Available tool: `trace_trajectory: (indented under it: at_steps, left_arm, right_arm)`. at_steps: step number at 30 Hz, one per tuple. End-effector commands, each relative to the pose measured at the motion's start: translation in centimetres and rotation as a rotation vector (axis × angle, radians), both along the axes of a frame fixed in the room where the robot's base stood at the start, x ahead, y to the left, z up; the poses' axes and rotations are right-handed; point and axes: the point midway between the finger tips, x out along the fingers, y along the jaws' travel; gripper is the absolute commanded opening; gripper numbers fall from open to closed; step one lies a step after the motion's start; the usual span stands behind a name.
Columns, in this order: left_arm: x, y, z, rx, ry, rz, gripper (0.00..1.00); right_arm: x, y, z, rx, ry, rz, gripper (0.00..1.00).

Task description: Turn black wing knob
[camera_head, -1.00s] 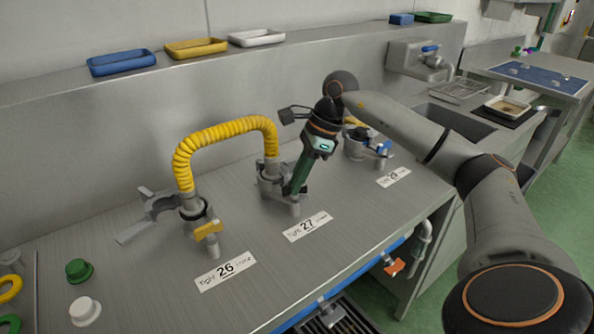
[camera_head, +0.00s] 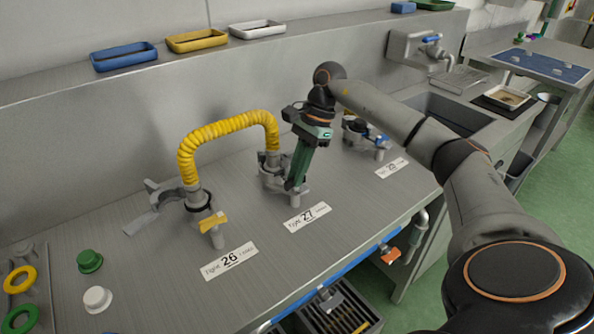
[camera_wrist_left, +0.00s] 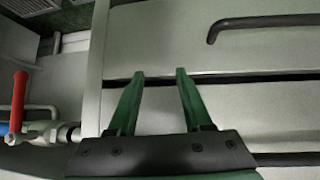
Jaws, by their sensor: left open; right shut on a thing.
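My right gripper (camera_head: 291,187) reaches down from behind to the clamp fitting (camera_head: 270,180) above the label 27. Its green fingers are shut at the front of this fitting, on what I take to be the black wing knob; the fingers hide the knob, so its angle cannot be seen. A yellow ribbed hose (camera_head: 228,131) arches from this fitting to the one at label 26. My left gripper (camera_wrist_left: 160,72) shows only in the left wrist view, open and empty, in front of grey metal fronts with a dark bar handle (camera_wrist_left: 262,22).
A yellow wing knob (camera_head: 213,221) is on the fitting at label 26 and a blue one (camera_head: 382,142) on the fitting to the right. A red lever valve (camera_wrist_left: 18,102) is left in the wrist view.

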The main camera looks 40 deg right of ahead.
Motion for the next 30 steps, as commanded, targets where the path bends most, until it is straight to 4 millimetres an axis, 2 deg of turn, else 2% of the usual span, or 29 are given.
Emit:
trace_trajectory:
  at_steps: [7, 8, 15, 24, 30]
  left_arm:
    - [0.0, 0.0, 0.0, -0.001, 0.0, 0.001, 0.5]
    - [0.0, 0.0, 0.0, -0.001, 0.0, 0.001, 0.5]
    - [0.1, -0.2, 0.2, -0.003, -0.002, -0.001, 0.5]
    - [0.3, -0.3, 0.5, -0.006, -0.009, -0.003, 0.5]
    - [0.3, -0.3, 0.5, -0.006, -0.009, -0.004, 0.5]
  right_arm:
    - [-0.1, -0.2, -0.1, -0.006, 0.004, 0.0, 0.0]
    - [-0.1, -0.2, -0.1, -0.005, 0.004, 0.0, 0.16]
    - [0.0, -0.1, 0.0, -0.003, 0.002, -0.001, 0.42]
    - [0.0, -0.2, 0.3, -0.001, -0.001, -0.002, 0.42]
    - [0.0, -1.3, 3.0, -0.001, -0.005, -0.004, 0.42]
